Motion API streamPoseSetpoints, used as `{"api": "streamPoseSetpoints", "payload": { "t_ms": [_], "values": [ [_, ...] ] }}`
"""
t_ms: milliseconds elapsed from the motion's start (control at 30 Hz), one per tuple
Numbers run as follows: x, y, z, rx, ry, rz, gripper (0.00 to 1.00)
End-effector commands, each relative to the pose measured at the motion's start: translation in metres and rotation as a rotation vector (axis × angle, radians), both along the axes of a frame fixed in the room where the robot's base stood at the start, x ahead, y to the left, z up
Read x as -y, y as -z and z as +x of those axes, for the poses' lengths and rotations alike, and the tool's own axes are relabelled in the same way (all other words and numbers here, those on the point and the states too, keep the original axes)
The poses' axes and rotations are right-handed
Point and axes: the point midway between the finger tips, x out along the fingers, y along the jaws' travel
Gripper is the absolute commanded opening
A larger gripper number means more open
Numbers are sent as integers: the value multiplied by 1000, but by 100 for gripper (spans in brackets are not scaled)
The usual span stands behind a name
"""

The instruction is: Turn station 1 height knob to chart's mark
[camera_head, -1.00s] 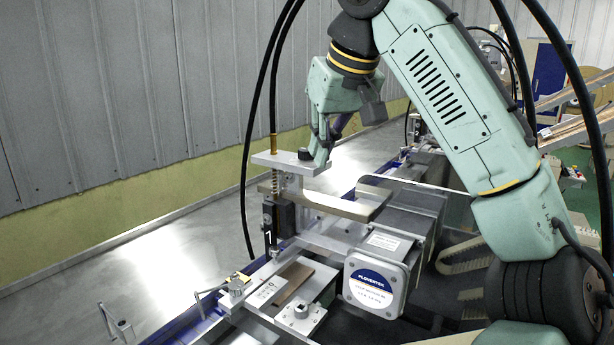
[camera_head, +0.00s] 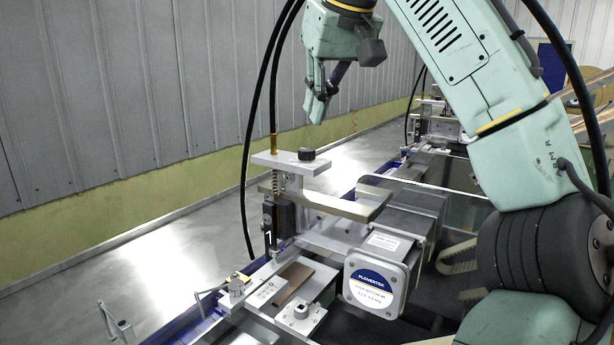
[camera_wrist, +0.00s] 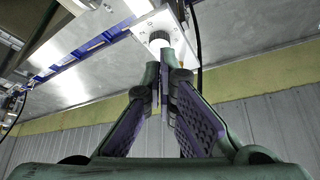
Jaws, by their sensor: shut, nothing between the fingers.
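The station 1 height knob (camera_head: 306,154) is a small black knob on top of a flat silver plate (camera_head: 270,160), above the black block marked 1 (camera_head: 269,238). My gripper (camera_head: 318,117) points down above the knob, shut and empty, with a clear gap between fingertips and knob in the head view. In the wrist view my gripper (camera_wrist: 165,60) has its fingertips together, and the dark ribbed knob (camera_wrist: 158,38) shows just beyond them on the silver plate (camera_wrist: 180,25). I cannot make out a chart or its mark in these frames.
A black cable (camera_head: 246,150) rises beside the plate on the left. A motor with a Plovertek label (camera_head: 375,284) sits in front, right of the station. A bright metal surface (camera_head: 130,250) lies clear to the left, below the corrugated wall (camera_head: 120,90).

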Motion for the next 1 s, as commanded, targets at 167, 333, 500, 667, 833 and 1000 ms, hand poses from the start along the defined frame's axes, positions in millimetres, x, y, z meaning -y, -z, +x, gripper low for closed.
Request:
{"api": "streamPoseSetpoints", "payload": {
  "t_ms": [167,333,500,667,833,1000],
  "values": [
    [-2,3,0,-1,-1,0,0],
    [-2,22,0,-2,-2,0,0],
    [-2,47,-1,0,0,1,0],
    [-2,62,-1,0,1,0,0],
    [-2,67,-1,0,1,0,0],
    [-2,67,-1,0,1,0,0]
  ]
}}
